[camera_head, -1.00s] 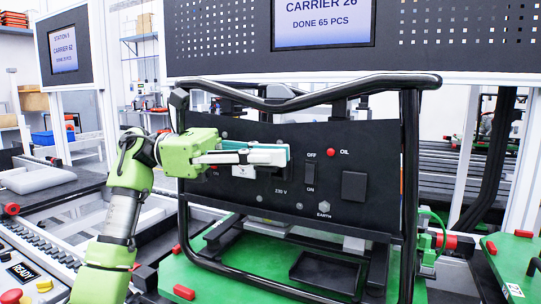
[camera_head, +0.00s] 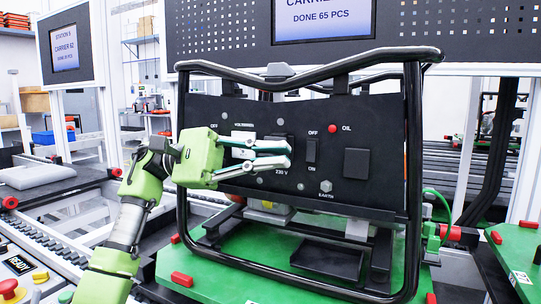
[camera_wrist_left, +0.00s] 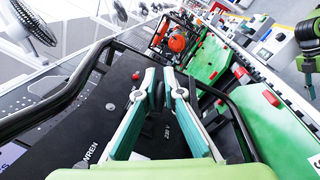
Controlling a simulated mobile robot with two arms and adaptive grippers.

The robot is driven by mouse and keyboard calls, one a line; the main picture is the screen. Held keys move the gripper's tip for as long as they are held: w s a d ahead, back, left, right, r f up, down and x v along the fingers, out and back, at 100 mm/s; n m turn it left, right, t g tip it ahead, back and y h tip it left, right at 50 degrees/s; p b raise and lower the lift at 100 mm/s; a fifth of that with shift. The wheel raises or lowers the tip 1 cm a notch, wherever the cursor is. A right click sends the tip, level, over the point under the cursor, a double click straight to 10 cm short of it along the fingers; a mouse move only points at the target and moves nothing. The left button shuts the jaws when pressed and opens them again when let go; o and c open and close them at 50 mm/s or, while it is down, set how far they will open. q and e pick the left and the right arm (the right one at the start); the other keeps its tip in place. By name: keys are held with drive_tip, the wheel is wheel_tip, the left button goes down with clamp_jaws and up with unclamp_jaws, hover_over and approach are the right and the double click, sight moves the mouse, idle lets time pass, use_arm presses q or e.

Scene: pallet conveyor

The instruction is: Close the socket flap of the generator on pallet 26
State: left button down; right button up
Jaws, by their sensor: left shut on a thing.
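The generator's black panel (camera_head: 225,178) stands in a black tube frame on a green pallet (camera_head: 300,288). My left gripper (camera_head: 288,155) is at the panel's 230 V area, left of the OFF/ON switch. Its two fingers, one above the other, are shut on a small dark part, which I take to be the socket flap (camera_head: 279,146); the fingers hide most of it, so its angle cannot be told. In the left wrist view the same gripper (camera_wrist_left: 160,82) points at the panel (camera_wrist_left: 110,105).
The tube frame's top bar (camera_head: 300,70) and side bars surround the panel. A square black cover (camera_head: 357,163) and a red oil lamp (camera_head: 332,128) are right of the gripper. A carrier screen (camera_head: 323,18) hangs behind. Another green pallet (camera_head: 520,250) stands at right.

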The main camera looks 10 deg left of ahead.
use_arm(q)
drive_tip(key=shift+w+f+m, duration=0.15)
drive_tip(key=shift+f+m, duration=0.25)
drive_tip(key=shift+m, duration=0.4)
drive_tip(key=shift+w+d+f+m+g, duration=0.1)
drive_tip(key=shift+w+f+m+g, duration=0.05)
drive_tip(key=shift+m, duration=0.4)
drive_tip(key=shift+w+d+f+m+g, duration=0.1)
drive_tip(key=shift+m+g, duration=0.05)
drive_tip(key=shift+m, duration=0.4)
use_arm(e)
drive_tip(key=shift+w+a+r+t+y, duration=0.1)
drive_tip(key=shift+w+a+r+t, duration=0.15)
drive_tip(key=shift+w, duration=0.25)
drive_tip(key=shift+w+a+r+t+y, duration=0.1)
drive_tip(key=shift+w+r+t, duration=0.25)
drive_tip(key=shift+w, duration=0.2)
drive_tip(key=shift+w+a+r+t+y, duration=0.1)
drive_tip(key=shift+w+a+r+t, duration=0.15)
drive_tip(key=shift+w, duration=0.25)
use_arm(q)
drive_tip(key=c, duration=2.2)
unclamp_jaws()
drive_tip(key=shift+o, duration=0.2)
drive_tip(key=shift+a, duration=0.1)
drive_tip(key=shift+r, duration=0.1)
use_arm(e)
drive_tip(key=shift+w+r, duration=0.1)
use_arm(q)
drive_tip(key=v, duration=1.2)
